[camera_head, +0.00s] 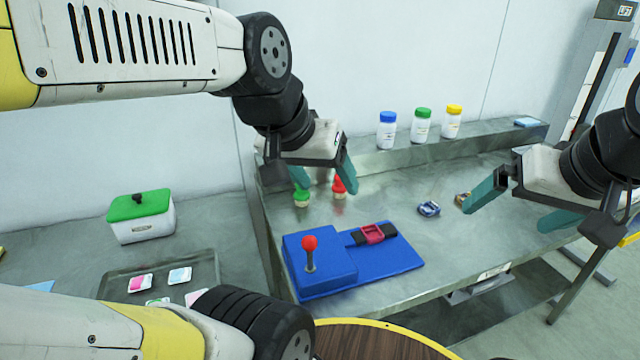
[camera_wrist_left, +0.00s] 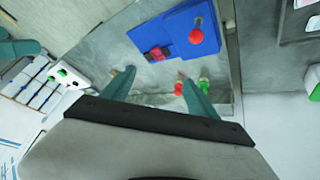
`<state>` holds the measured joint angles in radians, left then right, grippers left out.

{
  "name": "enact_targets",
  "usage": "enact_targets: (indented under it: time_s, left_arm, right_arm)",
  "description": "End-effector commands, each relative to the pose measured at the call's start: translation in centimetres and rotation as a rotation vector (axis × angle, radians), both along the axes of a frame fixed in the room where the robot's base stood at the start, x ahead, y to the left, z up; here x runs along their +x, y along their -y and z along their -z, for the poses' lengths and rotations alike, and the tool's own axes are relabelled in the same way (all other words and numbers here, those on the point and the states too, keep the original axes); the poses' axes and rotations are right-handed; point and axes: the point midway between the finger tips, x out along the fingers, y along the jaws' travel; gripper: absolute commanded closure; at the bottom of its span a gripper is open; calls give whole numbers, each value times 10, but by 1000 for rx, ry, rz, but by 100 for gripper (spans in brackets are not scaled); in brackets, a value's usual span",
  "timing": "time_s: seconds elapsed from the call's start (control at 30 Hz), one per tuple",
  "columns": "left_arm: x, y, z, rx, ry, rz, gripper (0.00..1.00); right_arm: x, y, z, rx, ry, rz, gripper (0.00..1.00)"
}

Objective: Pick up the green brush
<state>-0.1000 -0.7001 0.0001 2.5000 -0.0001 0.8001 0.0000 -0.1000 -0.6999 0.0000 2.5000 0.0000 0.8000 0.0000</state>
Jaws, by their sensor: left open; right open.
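The green brush (camera_head: 302,197) stands on the metal bench behind the blue fixture, with a green top and a pale lower part. The red brush (camera_head: 339,188) stands just right of it. My left gripper (camera_head: 324,180) is open and empty, its fingers in front of and above the brushes in the head view. My right gripper (camera_head: 516,212) is open and empty over the bench's right part.
A blue fixture (camera_head: 380,275) with a red-knobbed lever and a red-black part lies at the bench front. Bottles with blue (camera_head: 387,130), green (camera_head: 422,125) and yellow (camera_head: 452,121) caps stand on the back ledge. A green-lidded box (camera_head: 140,218) and a tray (camera_head: 210,268) are at left.

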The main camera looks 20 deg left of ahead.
Motion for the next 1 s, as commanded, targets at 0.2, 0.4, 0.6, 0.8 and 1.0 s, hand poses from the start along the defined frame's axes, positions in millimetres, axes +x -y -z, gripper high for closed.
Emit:
enact_targets:
  time_s: [0.2, 0.4, 0.6, 0.8, 1.0]
  left_arm:
    - [0, 0, 0, 0, 0, 0, 30]
    - [14, -4, -4, 10, -22, 0, 29]
    - [68, -22, -9, 47, -103, 4, 29]
    - [134, -47, 1, 89, -191, 14, 29]
    - [196, -77, 31, 129, -283, 24, 29]
  right_arm:
    - [0, 0, 0, 0, 0, 0, 1]
    - [0, 0, 0, 0, 0, 0, 1]
    - [0, 0, 0, 0, 0, 0, 1]
    - [0, 0, 0, 0, 0, 0, 1]
    - [0, 0, 0, 0, 0, 0, 1]
